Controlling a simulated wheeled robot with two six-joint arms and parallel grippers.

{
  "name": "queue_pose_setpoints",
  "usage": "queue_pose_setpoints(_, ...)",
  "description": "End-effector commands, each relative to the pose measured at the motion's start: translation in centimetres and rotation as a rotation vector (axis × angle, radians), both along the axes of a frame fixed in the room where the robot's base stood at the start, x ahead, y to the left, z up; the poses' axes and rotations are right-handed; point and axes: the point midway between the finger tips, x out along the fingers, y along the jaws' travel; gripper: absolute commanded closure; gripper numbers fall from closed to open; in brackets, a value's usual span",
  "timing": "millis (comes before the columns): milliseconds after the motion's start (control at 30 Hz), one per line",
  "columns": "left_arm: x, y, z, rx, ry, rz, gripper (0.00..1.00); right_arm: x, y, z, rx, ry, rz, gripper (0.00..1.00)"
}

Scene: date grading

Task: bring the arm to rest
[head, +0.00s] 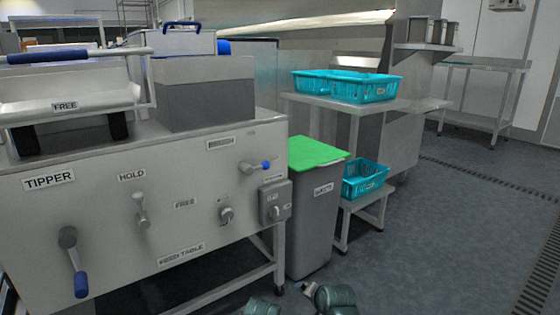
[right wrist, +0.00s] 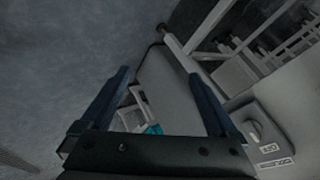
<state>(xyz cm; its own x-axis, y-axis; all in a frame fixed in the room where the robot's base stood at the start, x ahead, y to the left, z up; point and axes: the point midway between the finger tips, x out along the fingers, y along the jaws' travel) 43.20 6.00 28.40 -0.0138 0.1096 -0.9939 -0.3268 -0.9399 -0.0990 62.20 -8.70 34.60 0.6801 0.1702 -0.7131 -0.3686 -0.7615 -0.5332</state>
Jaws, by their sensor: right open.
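My right gripper (right wrist: 160,78) shows in the right wrist view with its two dark fingers spread apart and nothing between them. Behind the fingers is the grey side of the waste bin (right wrist: 168,92), with a bit of a teal basket (right wrist: 153,129) low in the gap. I cannot judge the distance to the bin. In the head view, parts of my own arms show at the bottom edge, but I make out no fingers there. My left gripper is in neither view.
The tipper machine (head: 100,215) with levers and a switch box (head: 276,202) fills the left. Beside it stands the waste bin (head: 312,215) with a green lid (head: 317,152). Teal baskets (head: 346,88) rest on a steel table (head: 425,104) and a low stand (head: 366,204). Floor at right is clear.

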Motion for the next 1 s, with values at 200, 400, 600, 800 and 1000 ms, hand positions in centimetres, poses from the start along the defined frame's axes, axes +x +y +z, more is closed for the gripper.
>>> queue_pose_setpoints(200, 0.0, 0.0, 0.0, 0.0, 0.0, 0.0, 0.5, -6.5, -4.7, -4.6, -0.297, 0.32, 0.281, 0.05)
queue_pose_setpoints(400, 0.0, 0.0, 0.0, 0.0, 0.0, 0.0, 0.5, -12.0, -7.8, -6.1, -0.418, 0.555, 0.513, 0.05)
queue_pose_setpoints(600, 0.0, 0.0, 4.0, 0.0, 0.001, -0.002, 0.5, -13.9, -6.6, -2.3, -0.459, 0.616, 0.619, 0.05)
queue_pose_setpoints(800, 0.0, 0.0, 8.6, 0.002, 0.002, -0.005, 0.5, -15.0, -4.2, 2.4, -0.497, 0.631, 0.684, 0.05)
queue_pose_setpoints(1000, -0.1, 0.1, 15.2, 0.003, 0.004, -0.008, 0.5, -16.6, -1.1, 8.9, -0.551, 0.65, 0.773, 0.05)
